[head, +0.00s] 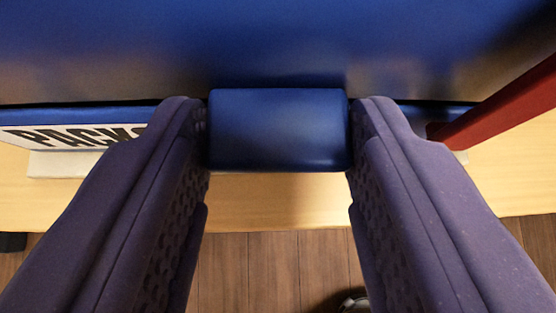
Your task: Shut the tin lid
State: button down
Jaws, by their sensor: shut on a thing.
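The blue tin lid (280,45) fills the top of the head view as a broad shiny panel. A blue block-like tab (279,130) sticks out at its front edge. My gripper (279,125) has its two purple padded fingers on the left and right sides of this tab, shut on it. Below the lid's edge, a strip of the blue tin body (100,114) shows at the left. A dark line runs between the lid and this strip. The inside of the tin and the hinge are out of view.
A white label (75,136) with black letters "PACKS" is at the left, partly behind my finger. A red bar (500,108) slants in from the right. The pale wooden table (280,200) ends just in front, with brown floor planks (270,270) below.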

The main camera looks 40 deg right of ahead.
jog(key=c, duration=0.5)
grip_release()
jog(key=shift+w+r, duration=0.1)
jog(key=p+v, duration=0.4)
jog(key=v, duration=0.3)
jog(key=shift+s+a+r+p, duration=0.15)
jog(key=shift+s+r+p, duration=0.05)
jog(key=shift+s+p, duration=0.15)
